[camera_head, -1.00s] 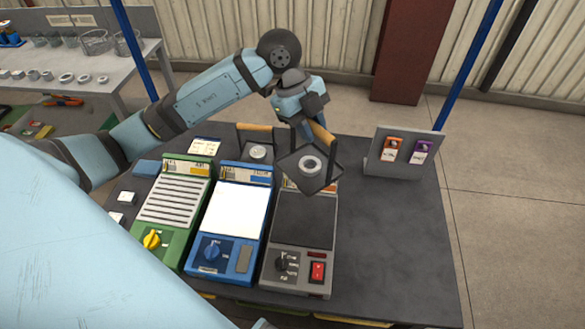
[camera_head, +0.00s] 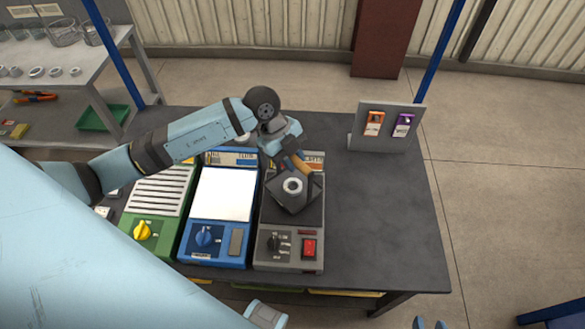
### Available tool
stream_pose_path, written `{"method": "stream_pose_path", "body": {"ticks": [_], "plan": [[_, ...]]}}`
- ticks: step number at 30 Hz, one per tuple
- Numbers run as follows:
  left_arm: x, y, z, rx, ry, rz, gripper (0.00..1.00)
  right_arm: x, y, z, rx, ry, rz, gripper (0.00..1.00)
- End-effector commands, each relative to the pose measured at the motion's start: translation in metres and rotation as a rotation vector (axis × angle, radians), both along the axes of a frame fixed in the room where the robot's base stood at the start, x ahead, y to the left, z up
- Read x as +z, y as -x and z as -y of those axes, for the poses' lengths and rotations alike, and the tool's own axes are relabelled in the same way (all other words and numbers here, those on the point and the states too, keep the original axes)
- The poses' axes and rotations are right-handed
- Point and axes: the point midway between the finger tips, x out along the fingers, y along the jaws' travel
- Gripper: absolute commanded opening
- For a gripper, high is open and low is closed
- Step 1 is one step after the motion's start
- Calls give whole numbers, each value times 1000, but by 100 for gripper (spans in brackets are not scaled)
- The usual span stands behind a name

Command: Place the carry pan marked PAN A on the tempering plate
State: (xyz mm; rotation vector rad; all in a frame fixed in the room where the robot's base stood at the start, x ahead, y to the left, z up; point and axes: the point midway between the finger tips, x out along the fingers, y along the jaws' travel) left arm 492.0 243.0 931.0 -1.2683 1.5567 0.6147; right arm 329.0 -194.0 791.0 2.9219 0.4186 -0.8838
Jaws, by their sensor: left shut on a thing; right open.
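My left gripper (camera_head: 288,158) is shut on the orange-brown handle of a dark square carry pan (camera_head: 279,197). A pale metal ring (camera_head: 292,186) sits in this pan. The pan is turned at an angle over the dark top of a grey unit (camera_head: 268,214), which looks like the tempering plate. I cannot tell whether the pan touches it. The PAN A marking is not readable. My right gripper (camera_head: 430,323) shows only as two separate fingertips at the bottom edge, open and empty.
A blue unit (camera_head: 224,193) with a bright white top and a green slatted unit (camera_head: 159,193) stand to the left. A sign stand with orange and purple cards (camera_head: 385,141) is at the back right. The table's right side (camera_head: 385,205) is clear.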

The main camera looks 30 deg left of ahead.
Motion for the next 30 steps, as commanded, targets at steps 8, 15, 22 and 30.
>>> {"method": "stream_pose_path", "body": {"ticks": [8, 15, 22, 30], "plan": [[-29, 0, 0, 1, 1, -2, 0, 1, 0, -1, 1, -3, 0, 43], [-44, 0, 0, -1, 1, 3, 0, 1, 0, -2, 0, -4, 0, 43], [-46, 0, 0, -1, 0, 1, 0, 0, 0, -2, 0, -4, 0, 43], [-47, 0, 0, -1, 0, 0, 48, 0, 0, -2, 0, -3, -1, 43]]}}
